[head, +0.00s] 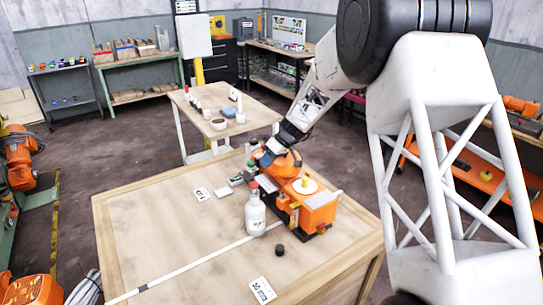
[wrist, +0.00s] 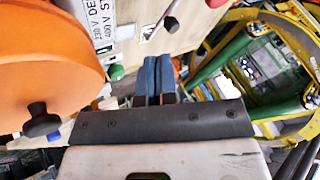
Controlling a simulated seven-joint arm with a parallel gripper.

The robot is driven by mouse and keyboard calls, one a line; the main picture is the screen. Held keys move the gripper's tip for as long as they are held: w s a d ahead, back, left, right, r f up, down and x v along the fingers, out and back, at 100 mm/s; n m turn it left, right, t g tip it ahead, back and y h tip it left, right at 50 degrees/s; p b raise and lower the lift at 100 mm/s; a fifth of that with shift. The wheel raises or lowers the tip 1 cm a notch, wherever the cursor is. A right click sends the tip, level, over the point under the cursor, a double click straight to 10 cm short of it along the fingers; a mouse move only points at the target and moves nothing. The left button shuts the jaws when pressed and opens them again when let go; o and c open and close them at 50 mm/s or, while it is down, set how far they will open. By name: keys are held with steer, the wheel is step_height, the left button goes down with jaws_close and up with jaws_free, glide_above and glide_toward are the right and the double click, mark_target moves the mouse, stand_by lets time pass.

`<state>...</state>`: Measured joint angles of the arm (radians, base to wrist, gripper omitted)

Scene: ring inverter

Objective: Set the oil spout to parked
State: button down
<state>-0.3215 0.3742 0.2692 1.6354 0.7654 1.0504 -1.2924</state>
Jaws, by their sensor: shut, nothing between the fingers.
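An orange machine (head: 318,212) stands on the wooden table, with a white disc on top and a white bottle (head: 256,217) with a red cap in front of it. My gripper (head: 265,157) is at the machine's back left, partly lost among its parts. In the wrist view my blue fingertips (wrist: 158,76) are together with nothing between them. A large orange housing (wrist: 50,65) with a black knob (wrist: 41,122) is on the left. A grey rod (wrist: 167,14) with a dark round end and a green knob (wrist: 117,72) lie beyond the fingers. I cannot tell which part is the oil spout.
The wooden table (head: 160,240) is mostly clear on its left. A black cap (head: 279,249), printed cards (head: 262,290) and small items lie around the machine. A second table (head: 250,122) with cups stands behind. A yellow frame (wrist: 225,50) shows at right in the wrist view.

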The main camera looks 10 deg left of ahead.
steer(key=shift+x, duration=2.35)
steer(key=shift+s+a+n+g+h, duration=0.2)
steer(key=shift+a+n+g+h, duration=0.45)
steer(key=shift+n, duration=0.65)
steer(key=shift+s+a+n+g+h, duration=0.2)
steer(key=shift+a+n+g+h, duration=0.15)
steer(key=shift+a+n+g, duration=0.6)
steer(key=shift+n, duration=0.35)
steer(key=shift+d, duration=0.1)
steer(key=shift+d, duration=0.6)
